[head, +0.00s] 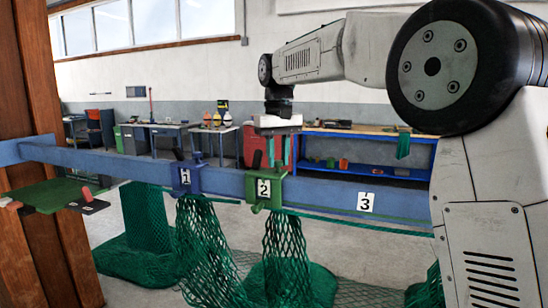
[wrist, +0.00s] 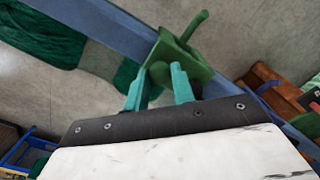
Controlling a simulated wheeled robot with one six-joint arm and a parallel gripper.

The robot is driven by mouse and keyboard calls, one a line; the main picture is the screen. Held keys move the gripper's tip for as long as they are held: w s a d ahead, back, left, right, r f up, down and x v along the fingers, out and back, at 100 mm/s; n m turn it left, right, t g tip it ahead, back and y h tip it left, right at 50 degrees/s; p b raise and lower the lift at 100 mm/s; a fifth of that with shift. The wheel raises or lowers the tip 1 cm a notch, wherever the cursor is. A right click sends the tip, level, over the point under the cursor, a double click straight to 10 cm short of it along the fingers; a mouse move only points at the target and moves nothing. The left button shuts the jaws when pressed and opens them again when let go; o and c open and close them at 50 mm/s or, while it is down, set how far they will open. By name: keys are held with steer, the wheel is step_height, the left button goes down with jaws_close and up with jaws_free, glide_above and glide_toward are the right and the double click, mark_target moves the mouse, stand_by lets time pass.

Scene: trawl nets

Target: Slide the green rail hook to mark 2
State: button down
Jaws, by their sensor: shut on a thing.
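The green rail hook (head: 258,203) sits on the long blue rail (head: 325,191) in the head view. The white plate of mark 2 (head: 264,188) shows within the hook's outline, so the hook is at that mark. My gripper (head: 279,158) is above the hook with its teal fingers down on the hook's top. In the wrist view, the fingers (wrist: 158,80) are closed on part of the green hook (wrist: 190,60), whose handle sticks out beyond. The exact contact is partly hidden by the fingers.
A blue hook (head: 185,190) sits at mark 1 to the left. Mark 3 (head: 366,202) is on bare rail to the right. Green nets (head: 205,240) hang below the rail. A wooden post (head: 50,150) stands at the left, beside a green board (head: 50,194).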

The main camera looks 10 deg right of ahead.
steer(key=shift+w+a+r, duration=0.1)
steer(key=c, duration=1.2)
jaws_free()
steer(key=shift+a, duration=0.15)
steer(key=shift+o, duration=0.2)
steer(key=shift+r, duration=0.1)
step_height(320, 180, up, 8)
steer(key=shift+f, duration=0.25)
steer(key=shift+w, duration=0.15)
